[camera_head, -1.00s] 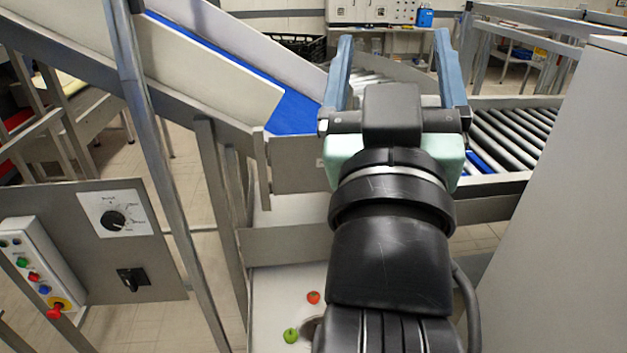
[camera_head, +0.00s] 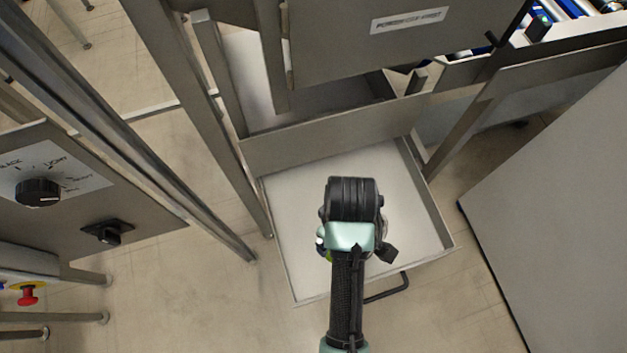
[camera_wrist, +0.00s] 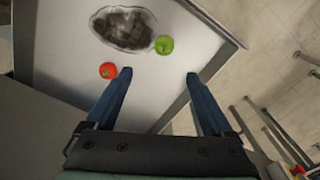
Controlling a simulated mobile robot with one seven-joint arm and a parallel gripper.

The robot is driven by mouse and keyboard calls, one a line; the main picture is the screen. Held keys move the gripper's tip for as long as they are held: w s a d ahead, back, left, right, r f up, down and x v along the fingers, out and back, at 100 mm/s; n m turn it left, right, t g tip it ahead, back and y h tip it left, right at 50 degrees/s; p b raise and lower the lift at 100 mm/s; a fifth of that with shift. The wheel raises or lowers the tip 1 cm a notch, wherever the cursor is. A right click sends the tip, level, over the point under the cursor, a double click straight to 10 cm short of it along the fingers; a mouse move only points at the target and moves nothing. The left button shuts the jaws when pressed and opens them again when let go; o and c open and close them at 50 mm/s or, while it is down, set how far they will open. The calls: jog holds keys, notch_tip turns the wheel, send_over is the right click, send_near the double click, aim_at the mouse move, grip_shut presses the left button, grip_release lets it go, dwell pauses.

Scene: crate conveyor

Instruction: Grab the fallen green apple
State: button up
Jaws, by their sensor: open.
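The green apple (camera_wrist: 164,45) lies on the floor of a shallow white tray (camera_wrist: 60,50) in the wrist view, beyond my fingertips and close to the tray's side wall. My gripper (camera_wrist: 158,78) is open, with its two blue fingers apart and nothing between them. The apple is ahead of the gap between the fingers, nearer the right one. In the head view my arm reaches down over the tray (camera_head: 290,215) and hides the fingers. Only a small green patch shows there beside my wrist, perhaps the apple.
A red tomato-like fruit (camera_wrist: 107,70) lies left of the apple. A dark roundish patch with a pale edge (camera_wrist: 124,28) is beside the apple. The tray has low walls, a handle (camera_head: 388,288) in front and a metal frame (camera_head: 335,130) above its back.

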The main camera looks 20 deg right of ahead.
jog(key=f+b, duration=0.1)
jog(key=f, duration=0.3)
jog(key=f+b, duration=0.1)
jog(key=f, duration=0.4)
jog(key=f+b, duration=0.1)
jog(key=f, duration=0.3)
jog(key=shift+s+a+f, duration=0.1)
jog(key=shift+s+f, duration=0.05)
jog(key=shift+s, duration=0.25)
grip_shut()
